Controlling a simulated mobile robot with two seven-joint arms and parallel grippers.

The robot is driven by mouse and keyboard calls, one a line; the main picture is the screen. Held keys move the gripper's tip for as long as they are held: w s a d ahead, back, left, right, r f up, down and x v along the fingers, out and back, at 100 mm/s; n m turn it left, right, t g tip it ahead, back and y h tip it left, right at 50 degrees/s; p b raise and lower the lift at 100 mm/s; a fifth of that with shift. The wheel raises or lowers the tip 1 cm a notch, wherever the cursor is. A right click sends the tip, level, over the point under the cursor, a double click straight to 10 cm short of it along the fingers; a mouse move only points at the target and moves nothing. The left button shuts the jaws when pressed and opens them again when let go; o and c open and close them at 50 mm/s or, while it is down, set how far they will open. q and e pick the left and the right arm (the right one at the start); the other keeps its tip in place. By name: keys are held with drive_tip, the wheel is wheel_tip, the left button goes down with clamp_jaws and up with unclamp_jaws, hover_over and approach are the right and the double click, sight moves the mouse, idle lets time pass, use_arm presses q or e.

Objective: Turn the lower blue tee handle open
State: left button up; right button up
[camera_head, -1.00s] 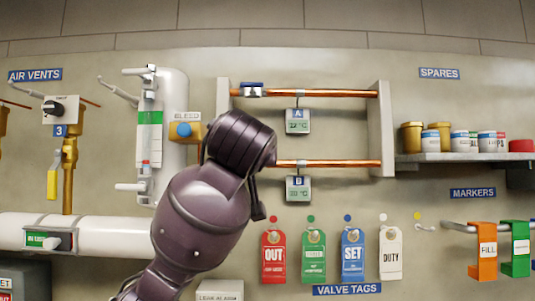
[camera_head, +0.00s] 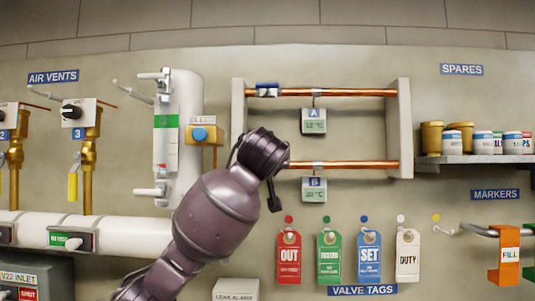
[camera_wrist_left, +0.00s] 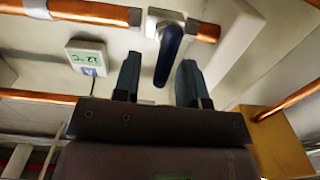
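The lower blue tee handle (camera_wrist_left: 168,52) shows in the left wrist view, which is upside down. It sits on a silver valve body on the lower copper pipe (camera_wrist_left: 92,11) and its blue bar stands across the pipe's line in the picture. My left gripper (camera_wrist_left: 158,80) is open, one dark finger on each side of the handle, with visible gaps. I cannot tell how deep the handle lies between the fingers. In the head view my left wrist covers this handle and the left end of the lower pipe (camera_head: 352,165). My right gripper is not in view.
The upper blue handle (camera_head: 267,90) lies along the upper pipe (camera_head: 350,92). Gauges A (camera_head: 313,122) and B (camera_head: 314,189) hang under the pipes. A yellow bleed box (camera_head: 203,135) is left of my wrist. Valve tags (camera_head: 289,258) hang below right.

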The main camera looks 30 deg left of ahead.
use_arm(q)
clamp_jaws()
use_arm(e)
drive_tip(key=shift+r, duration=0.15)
